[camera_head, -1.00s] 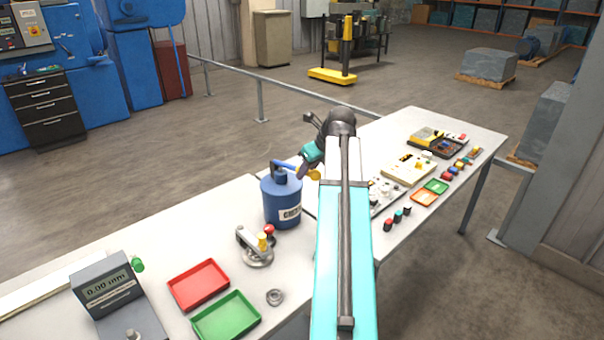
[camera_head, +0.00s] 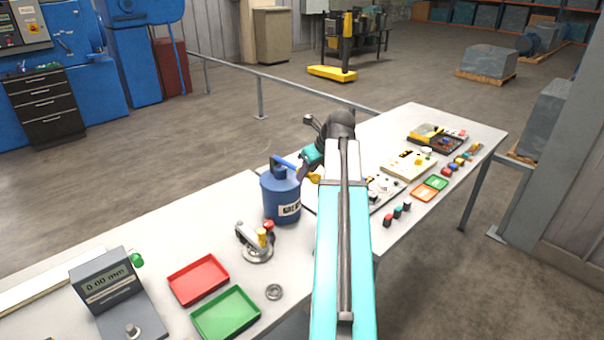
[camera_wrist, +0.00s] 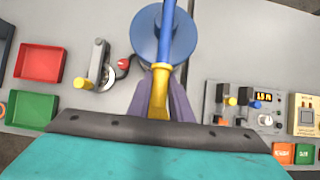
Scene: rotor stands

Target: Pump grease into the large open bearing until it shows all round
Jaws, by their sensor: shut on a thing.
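A blue grease pump can (camera_head: 281,198) with a label stands upright on the bench. A blue lever with a yellow grip (camera_head: 314,178) sticks out from its top. My gripper (camera_head: 307,171) is shut on the yellow grip; the wrist view shows its purple fingers on either side of the grip (camera_wrist: 162,80). Left of the can is a round grey fixture (camera_head: 257,250) with a metal arm and yellow and red knobs. A small grey ring (camera_head: 274,292) lies in front of it. I cannot tell which is the large open bearing, and no grease is visible.
A red tray (camera_head: 198,279), a green tray (camera_head: 226,314) and a gauge with a display (camera_head: 106,285) are on the left of the bench. Control boxes (camera_head: 408,168) and small knobs crowd the right. A rail (camera_head: 262,95) runs behind the bench.

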